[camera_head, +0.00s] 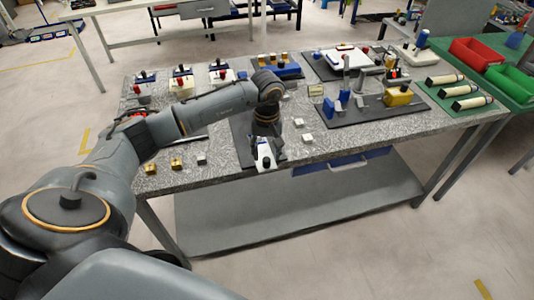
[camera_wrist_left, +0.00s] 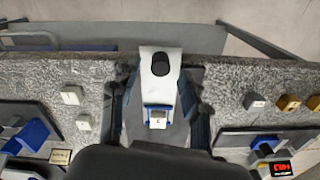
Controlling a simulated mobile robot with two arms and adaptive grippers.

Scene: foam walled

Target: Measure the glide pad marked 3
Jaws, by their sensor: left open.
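My left gripper (camera_head: 265,140) is open over a white and blue device (camera_head: 265,155) near the table's front edge. In the left wrist view, the gripper (camera_wrist_left: 157,112) has one finger on each side of the device (camera_wrist_left: 159,62), which has a black oval button. A small pale block (camera_wrist_left: 157,118) with a dark mark sits at the device's blue part, between the fingers and apart from them; the mark is too small to read. Two more pale blocks (camera_wrist_left: 72,95) lie on the table, also in the head view (camera_head: 307,138). Their marks are unreadable. My right gripper is not in view.
A grey block (camera_head: 201,158) and two gold blocks (camera_head: 176,162) lie left of the device. Switch units (camera_head: 182,77) stand at the back left. A dark mat with a yellow block (camera_head: 398,96) lies right, beside several cylinders on a green mat (camera_head: 460,92). The front right tabletop is clear.

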